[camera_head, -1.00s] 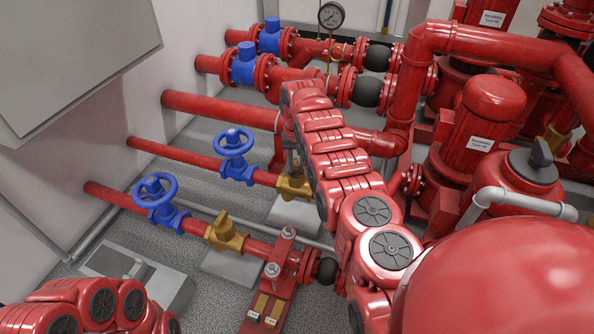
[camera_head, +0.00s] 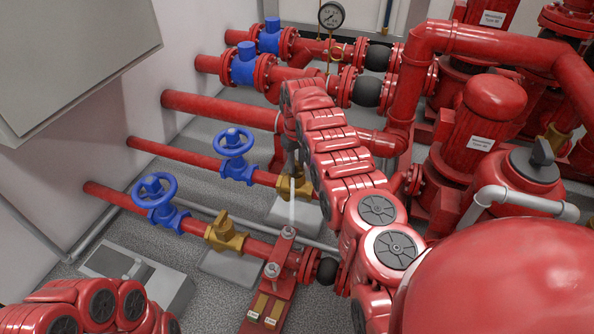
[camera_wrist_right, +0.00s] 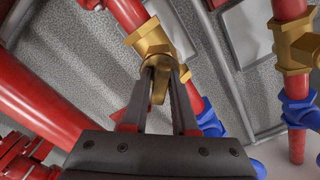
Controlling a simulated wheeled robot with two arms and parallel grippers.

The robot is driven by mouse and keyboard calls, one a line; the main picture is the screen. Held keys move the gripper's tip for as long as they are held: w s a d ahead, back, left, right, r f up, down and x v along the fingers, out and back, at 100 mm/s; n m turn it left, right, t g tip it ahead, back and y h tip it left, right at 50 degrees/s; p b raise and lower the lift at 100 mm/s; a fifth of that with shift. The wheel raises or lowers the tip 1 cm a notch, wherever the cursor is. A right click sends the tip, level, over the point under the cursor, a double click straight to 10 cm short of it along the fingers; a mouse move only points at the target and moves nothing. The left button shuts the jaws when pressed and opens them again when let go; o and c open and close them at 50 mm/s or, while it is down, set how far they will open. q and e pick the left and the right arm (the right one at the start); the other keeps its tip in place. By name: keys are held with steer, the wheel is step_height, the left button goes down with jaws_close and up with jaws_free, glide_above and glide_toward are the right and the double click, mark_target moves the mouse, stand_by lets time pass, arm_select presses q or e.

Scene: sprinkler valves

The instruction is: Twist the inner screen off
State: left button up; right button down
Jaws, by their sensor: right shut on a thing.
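Two brass fittings sit on the red pipes in the head view. The far one (camera_head: 300,187) is partly hidden by my right arm. My right gripper (camera_wrist_right: 160,70) is shut on a brass piece (camera_wrist_right: 158,86) that projects from a brass fitting (camera_wrist_right: 150,37) on a red pipe. In the head view my right wrist is over the far fitting, and the fingertips are mostly hidden there. I cannot make out a screen by itself. My left arm shows at the bottom left, with its gripper out of view.
Blue handwheels (camera_head: 155,190) and (camera_head: 235,143) stand on the pipes left of the fittings. Another brass fitting (camera_wrist_right: 297,45) is at the right of the wrist view. Red pumps (camera_head: 484,120) and a large red dome (camera_head: 500,275) crowd the right.

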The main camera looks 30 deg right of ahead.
steer(key=n, duration=0.2)
steer(key=shift+f+n, duration=0.1)
steer(key=shift+n, duration=0.3)
steer(key=shift+n+b, duration=0.35)
steer(key=shift+n, duration=1.25)
